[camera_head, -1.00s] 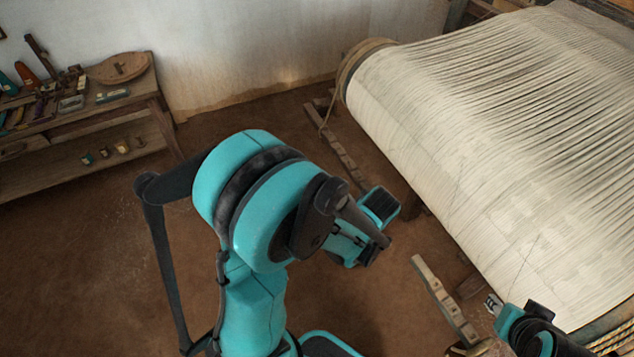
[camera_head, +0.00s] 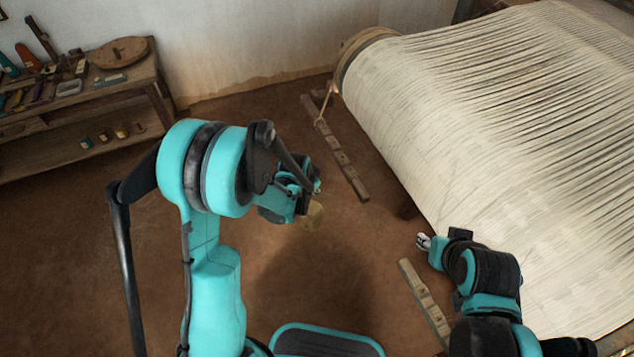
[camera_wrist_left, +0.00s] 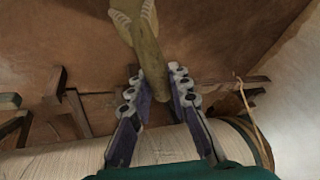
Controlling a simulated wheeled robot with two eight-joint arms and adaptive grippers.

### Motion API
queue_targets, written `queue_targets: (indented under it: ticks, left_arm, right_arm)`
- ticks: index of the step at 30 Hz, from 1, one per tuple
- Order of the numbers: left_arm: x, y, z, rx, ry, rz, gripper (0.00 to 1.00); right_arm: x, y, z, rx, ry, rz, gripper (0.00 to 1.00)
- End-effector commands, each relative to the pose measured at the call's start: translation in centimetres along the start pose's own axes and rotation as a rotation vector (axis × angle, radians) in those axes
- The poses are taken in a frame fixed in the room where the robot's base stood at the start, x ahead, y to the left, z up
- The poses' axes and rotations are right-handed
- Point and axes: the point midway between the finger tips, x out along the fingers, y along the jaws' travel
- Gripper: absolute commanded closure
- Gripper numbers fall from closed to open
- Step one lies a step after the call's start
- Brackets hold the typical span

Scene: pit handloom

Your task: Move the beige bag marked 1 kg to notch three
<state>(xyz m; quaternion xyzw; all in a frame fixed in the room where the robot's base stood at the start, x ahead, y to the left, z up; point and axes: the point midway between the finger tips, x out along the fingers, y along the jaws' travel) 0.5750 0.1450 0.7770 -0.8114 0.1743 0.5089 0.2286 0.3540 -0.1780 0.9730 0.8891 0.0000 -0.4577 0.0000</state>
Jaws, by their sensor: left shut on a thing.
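My left gripper (camera_head: 314,192) hangs over the bare floor, left of the notched wooden rail (camera_head: 343,160). It is shut on a beige bag (camera_head: 314,216), which hangs below the fingers, clear of the rail. In the left wrist view the narrow brownish bag (camera_wrist_left: 150,60) runs between the two fingers (camera_wrist_left: 157,95). The 1 kg mark cannot be read. A second notched rail (camera_head: 425,300) lies nearer, at the lower right. My right gripper (camera_head: 423,241) is near the loom's lower left edge; its jaw state is unclear. Notch numbers are too small to read.
The large roll of pale warp threads (camera_head: 480,130) fills the right side. A rope (camera_head: 327,103) hangs from its far end to the far rail. A wooden shelf (camera_head: 100,95) with tools stands at the back left. Brown floor between shelf and rails is clear.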

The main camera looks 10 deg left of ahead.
Motion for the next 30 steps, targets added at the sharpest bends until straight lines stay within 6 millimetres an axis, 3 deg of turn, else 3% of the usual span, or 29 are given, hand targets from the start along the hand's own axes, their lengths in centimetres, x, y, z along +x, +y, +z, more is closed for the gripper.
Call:
queue_targets:
  ticks: [1,6,12,19,30]
  left_arm:
    - [1.6,-0.4,-0.7,0.057,0.014,0.025,1.0]
    - [4.8,-1.1,-2.5,0.242,0.053,0.101,1.0]
    - [6.7,-1.6,-3.5,0.361,0.077,0.149,1.0]
    - [6.8,-1.9,-3.1,0.384,0.081,0.159,1.0]
    - [6.0,-3.1,-0.7,0.383,0.08,0.158,1.0]
  right_arm:
    - [0.4,0.0,0.3,0.0,0.0,0.0,0.62]
    - [0.9,0.0,0.6,0.0,0.0,0.0,0.62]
    - [1.1,0.0,0.8,0.0,0.0,0.0,0.62]
    - [1.1,0.0,0.8,0.0,0.0,0.0,0.62]
    - [0.8,0.0,0.6,0.0,0.0,0.0,0.62]
